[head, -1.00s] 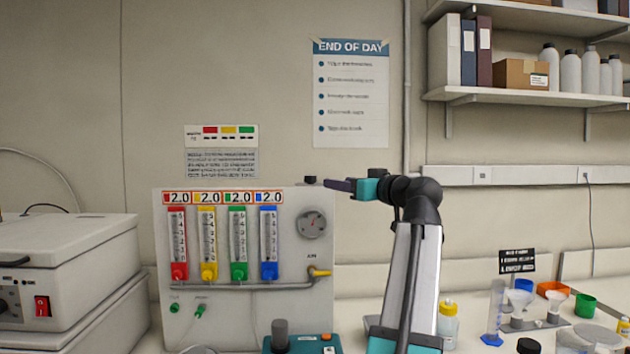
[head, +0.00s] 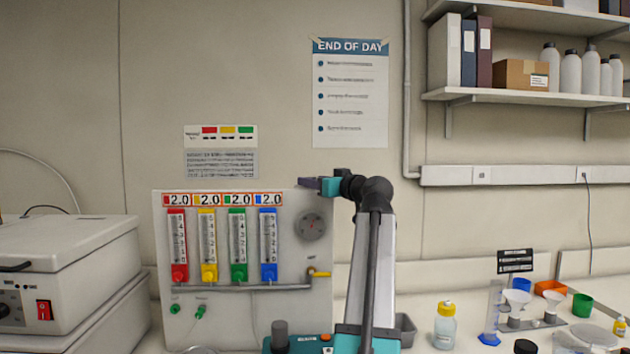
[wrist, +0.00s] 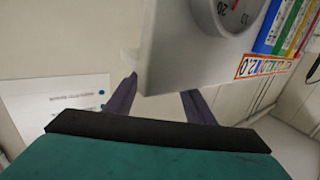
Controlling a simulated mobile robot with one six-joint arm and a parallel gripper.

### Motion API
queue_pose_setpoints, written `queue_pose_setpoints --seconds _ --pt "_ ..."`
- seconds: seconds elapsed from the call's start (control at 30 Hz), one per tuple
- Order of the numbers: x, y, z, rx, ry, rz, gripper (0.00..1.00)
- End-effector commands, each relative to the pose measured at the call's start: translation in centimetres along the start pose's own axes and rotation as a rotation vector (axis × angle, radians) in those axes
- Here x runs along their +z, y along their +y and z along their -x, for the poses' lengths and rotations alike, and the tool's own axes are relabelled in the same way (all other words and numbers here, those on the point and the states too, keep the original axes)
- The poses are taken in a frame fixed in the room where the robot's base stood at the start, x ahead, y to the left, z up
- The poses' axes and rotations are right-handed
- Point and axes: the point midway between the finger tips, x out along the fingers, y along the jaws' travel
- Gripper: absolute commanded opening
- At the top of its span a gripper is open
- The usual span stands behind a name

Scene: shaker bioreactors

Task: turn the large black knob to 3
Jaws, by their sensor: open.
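My gripper (head: 310,183) is open and empty, at the top right edge of the grey flowmeter panel (head: 322,260), above its round gauge (head: 312,227). In the wrist view its two fingers (wrist: 160,102) stand apart, with the panel's edge beyond and between them. A dark knob (head: 4,309) shows at the left edge of the head view on the white box, partly cut off by the frame. A dark grey upright cylinder (head: 280,333) stands on a teal unit at the bottom. I cannot read any knob's setting.
The panel carries four coloured flowmeters (head: 238,245) and a yellow-handled valve (head: 318,273). A white box (head: 65,255) with a red switch stands at the left. A yellow-capped bottle (head: 445,325), a cylinder and funnels stand at the right. A shelf (head: 540,95) hangs above.

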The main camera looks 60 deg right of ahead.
Motion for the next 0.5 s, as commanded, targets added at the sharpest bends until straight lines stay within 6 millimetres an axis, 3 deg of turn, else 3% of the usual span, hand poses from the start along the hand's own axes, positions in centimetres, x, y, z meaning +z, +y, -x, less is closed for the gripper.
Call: queue_pose_setpoints --seconds 0.37,0.5 --pt "0.01 -0.05 -0.51 0.0 0.0 0.001 0.49" --pt "0.0 -0.07 -0.51 0.0 0.0 0.001 0.3"
